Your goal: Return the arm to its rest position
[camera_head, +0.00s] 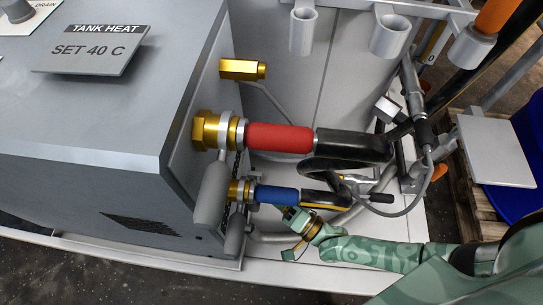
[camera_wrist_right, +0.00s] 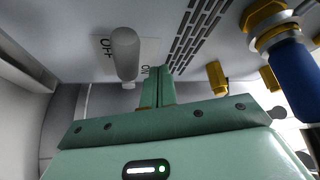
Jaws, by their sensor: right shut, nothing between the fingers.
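My right arm comes in from the lower right in the head view. Its green gripper (camera_head: 291,217) is low beside the grey cabinet, just below the blue hose sleeve (camera_head: 277,195) and partly hidden by it. In the right wrist view the fingers (camera_wrist_right: 154,78) are together and empty. They point at a cabinet face with a grey lever (camera_wrist_right: 126,55) on an OFF/ON plate (camera_wrist_right: 148,46). The fingers are to the right of the lever and look apart from it. The left gripper is not in view.
The grey cabinet (camera_head: 110,120) fills the left. A red-sleeved hose (camera_head: 278,138) and the blue-sleeved hose leave its brass fittings. A black looped hose (camera_head: 345,158) and a grey cable hang close above my right forearm. A blue drum (camera_head: 530,150) stands at far right.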

